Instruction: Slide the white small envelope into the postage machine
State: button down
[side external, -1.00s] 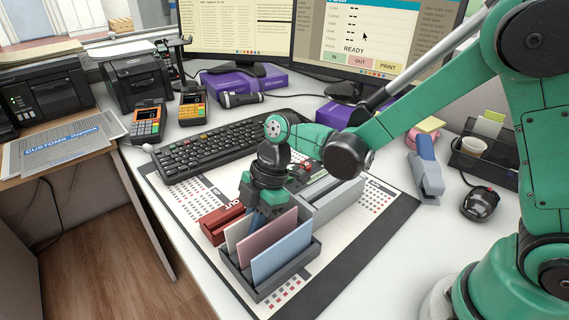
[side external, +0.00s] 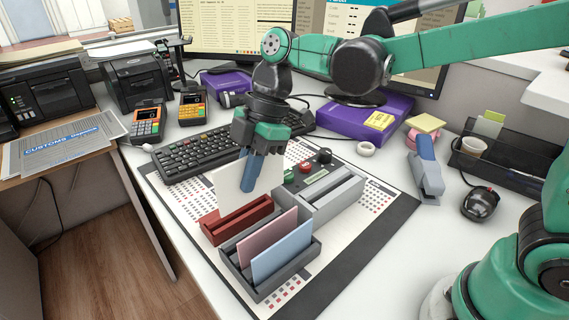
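The white small envelope (side external: 228,184) hangs upright from my gripper (side external: 248,186), which is shut on its upper part. The envelope is over or just behind the red slotted holder (side external: 236,224); I cannot tell whether its lower edge touches the holder. The postage machine (side external: 322,200) is the grey box with a long slot, to the right of the envelope, with red, green and black controls at its back. A pink envelope (side external: 268,238) and a light blue envelope (side external: 283,259) stand in the dark grey rack (side external: 285,290) in front.
The keyboard (side external: 195,153) lies behind and left of my gripper. The mat (side external: 385,215) has free room right of the machine.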

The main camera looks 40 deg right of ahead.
notch_tip(320, 180, up, 8)
jog(key=shift+r, duration=0.1)
jog(key=shift+d+r, duration=0.1)
jog(key=shift+r, duration=0.2)
jog(key=d+f, duration=0.5)
jog(key=d, duration=0.4)
send_over(331, 177)
jog(key=s+a, duration=0.2)
notch_tip(331, 177, down, 5)
jog(key=shift+a+f, duration=0.2)
jog(key=shift+f, duration=1.2)
jog(key=shift+f, duration=1.9)
jog(key=c, duration=1.4)
grip_release()
jog(key=shift+f, duration=0.1)
jog(key=o, duration=0.5)
jog(key=shift+v, duration=2.85)
